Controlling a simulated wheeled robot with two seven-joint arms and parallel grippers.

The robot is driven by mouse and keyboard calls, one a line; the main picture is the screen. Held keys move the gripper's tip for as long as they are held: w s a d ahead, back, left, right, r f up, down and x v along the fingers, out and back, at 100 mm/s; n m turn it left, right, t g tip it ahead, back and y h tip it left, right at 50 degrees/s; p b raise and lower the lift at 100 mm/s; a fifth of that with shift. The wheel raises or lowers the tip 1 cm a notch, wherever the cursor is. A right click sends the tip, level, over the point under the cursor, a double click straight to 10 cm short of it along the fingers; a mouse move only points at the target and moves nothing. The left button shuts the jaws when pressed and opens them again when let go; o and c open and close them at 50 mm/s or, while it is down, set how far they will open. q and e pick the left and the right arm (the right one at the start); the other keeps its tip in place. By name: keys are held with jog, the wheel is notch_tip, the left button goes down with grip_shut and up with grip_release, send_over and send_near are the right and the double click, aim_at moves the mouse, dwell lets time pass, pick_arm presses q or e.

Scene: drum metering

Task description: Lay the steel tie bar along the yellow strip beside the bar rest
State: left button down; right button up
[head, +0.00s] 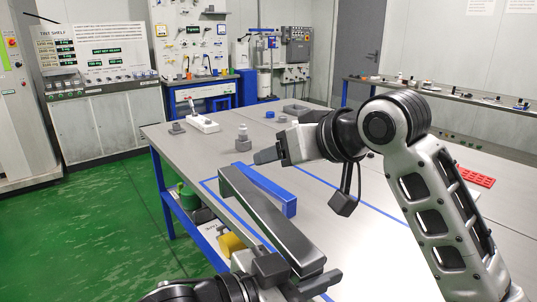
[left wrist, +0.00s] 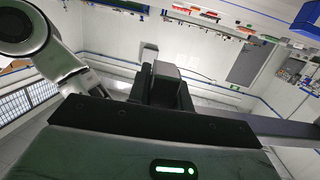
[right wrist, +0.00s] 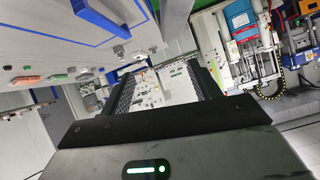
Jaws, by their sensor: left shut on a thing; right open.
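The steel tie bar (head: 262,208) is a long dark grey bar, held slantwise over the near left part of the table. My left gripper (head: 287,272) is shut on its near end. In the left wrist view the fingers (left wrist: 165,88) show close together. A blue bar (head: 268,190), perhaps the bar rest, lies behind the tie bar and is partly hidden by it. I cannot make out the yellow strip. My right gripper (head: 272,153) is beyond the tie bar, pointing left; in the right wrist view its fingers (right wrist: 163,88) are apart with nothing between them.
Blue lines (head: 372,207) mark an area on the grey table (head: 215,160). A white block (head: 202,124) and small grey parts stand at the far left. A red tray (head: 475,176) is at the right. My right arm crosses over the table's middle.

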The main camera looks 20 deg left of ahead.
aim_at(254, 203)
pick_arm(q)
jog(key=shift+r, duration=0.1)
pick_arm(e)
jog(key=s+h, duration=0.1)
jog(key=s+a+g+h, duration=0.1)
jog(key=s+a+r+g, duration=0.1)
jog(key=shift+s+r+n+h, duration=0.1)
jog(key=shift+s+n+h, duration=0.2)
jog(key=shift+s+h, duration=0.1)
jog(key=shift+s+d+r+g+h, duration=0.2)
jog(key=shift+s+g+h, duration=0.05)
jog(key=shift+s+h, duration=0.35)
jog(key=shift+s+d+r+g+h, duration=0.15)
jog(key=shift+s+r+g+h, duration=0.1)
jog(key=shift+s+h, duration=0.3)
jog(key=shift+s+d+r+h, duration=0.15)
jog(key=shift+s+d+h, duration=0.2)
jog(key=shift+h, duration=0.4)
jog(key=shift+f, duration=0.5)
jog(key=x, duration=1)
jog(key=shift+w+a+f, duration=0.1)
jog(key=shift+a+f, duration=0.1)
jog(key=shift+f, duration=0.15)
jog(key=c, duration=1.3)
pick_arm(q)
jog(key=c, duration=1.2)
grip_release()
pick_arm(e)
grip_shut()
